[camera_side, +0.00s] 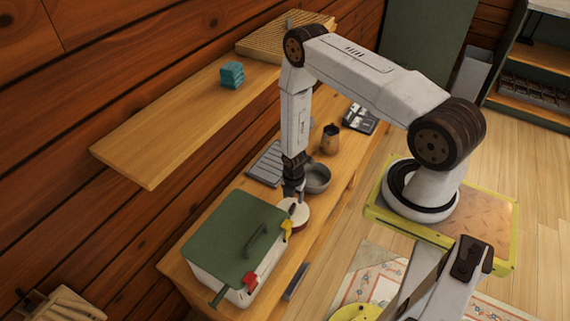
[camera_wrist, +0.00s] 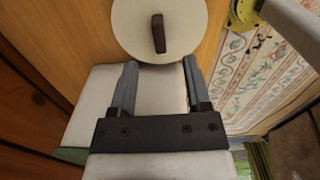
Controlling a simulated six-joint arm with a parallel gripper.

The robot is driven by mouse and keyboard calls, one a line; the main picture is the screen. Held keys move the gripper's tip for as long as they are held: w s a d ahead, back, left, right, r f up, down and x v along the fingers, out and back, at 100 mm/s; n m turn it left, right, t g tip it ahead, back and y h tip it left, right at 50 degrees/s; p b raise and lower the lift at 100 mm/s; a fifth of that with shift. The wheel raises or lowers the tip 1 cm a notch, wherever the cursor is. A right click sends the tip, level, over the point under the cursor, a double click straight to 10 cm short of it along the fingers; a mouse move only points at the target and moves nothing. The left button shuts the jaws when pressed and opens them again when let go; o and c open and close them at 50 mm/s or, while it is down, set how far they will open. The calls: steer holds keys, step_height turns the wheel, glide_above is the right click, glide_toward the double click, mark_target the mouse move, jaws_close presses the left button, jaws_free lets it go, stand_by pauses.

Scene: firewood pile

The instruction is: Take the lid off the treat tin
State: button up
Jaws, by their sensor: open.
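The treat tin is a low round tin with a cream lid (camera_side: 298,208) and a reddish-brown side (camera_side: 294,227). It stands on the wooden bench in the side view, partly behind my gripper. In the wrist view the round cream lid (camera_wrist: 185,22) is at the top, with a dark brown bar handle (camera_wrist: 158,33) in its middle. The lid sits on the tin. My gripper (camera_side: 293,192) points down just above the lid. In the wrist view its two fingers (camera_wrist: 160,62) are apart, with the handle beyond their tips and nothing between them.
A white box with a green lid (camera_side: 222,236) and yellow and red clips stands close beside the tin. A grey bowl (camera_side: 317,179) is just behind my gripper, with a brown mug (camera_side: 331,139) farther back. A shelf (camera_side: 165,130) bearing a teal block (camera_side: 232,75) juts out from the wall.

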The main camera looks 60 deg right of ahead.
mark_target(292, 206)
steer(key=shift+f, duration=0.55)
steer(key=shift+f, duration=0.15)
steer(key=shift+f, duration=2.45)
jaws_close()
